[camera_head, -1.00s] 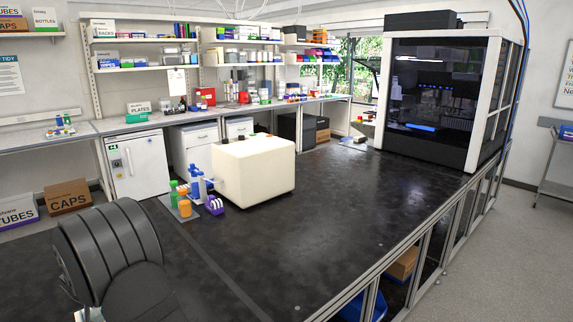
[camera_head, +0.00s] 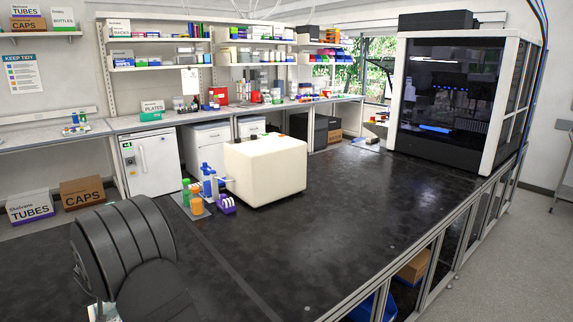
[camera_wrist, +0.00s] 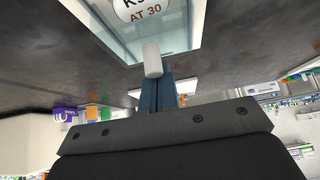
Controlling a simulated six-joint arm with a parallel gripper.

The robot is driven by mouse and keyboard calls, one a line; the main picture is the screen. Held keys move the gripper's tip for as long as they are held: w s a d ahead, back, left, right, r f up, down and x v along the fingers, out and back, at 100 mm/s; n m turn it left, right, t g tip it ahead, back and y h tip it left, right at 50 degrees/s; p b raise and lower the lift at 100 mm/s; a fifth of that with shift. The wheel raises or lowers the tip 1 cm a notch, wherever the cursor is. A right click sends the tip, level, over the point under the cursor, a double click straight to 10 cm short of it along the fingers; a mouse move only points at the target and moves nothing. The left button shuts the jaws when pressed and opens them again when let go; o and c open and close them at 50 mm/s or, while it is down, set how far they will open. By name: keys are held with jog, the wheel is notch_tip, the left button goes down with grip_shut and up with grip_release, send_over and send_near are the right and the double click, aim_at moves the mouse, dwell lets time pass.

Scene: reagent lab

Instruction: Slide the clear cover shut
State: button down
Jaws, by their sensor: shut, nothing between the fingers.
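A pale-framed case with a clear, greenish pane (camera_wrist: 182,38) shows at the top of the wrist view. A round label with red-brown "AT 30" lettering is seen at the pane, cut by the top edge. A white rounded peg (camera_wrist: 152,60) stands at the near edge of the pane. My gripper (camera_wrist: 157,88) is shut and empty, its blue-grey fingers right behind the peg. I cannot tell whether they touch it. How far the cover is open is cut off by the frame. In the head view my arm hides the gripper and most of the case.
A cream block-shaped machine (camera_head: 265,172) stands on the dark bench (camera_head: 330,235). Beside it is a small mat with bottles, a blue stand and a purple rack (camera_head: 226,205). A large glass-fronted cabinet (camera_head: 450,100) stands at the back right. The bench's middle and front are clear.

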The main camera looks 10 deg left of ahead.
jog(key=shift+r, duration=2.9)
jog(key=c, duration=2.1)
grip_release()
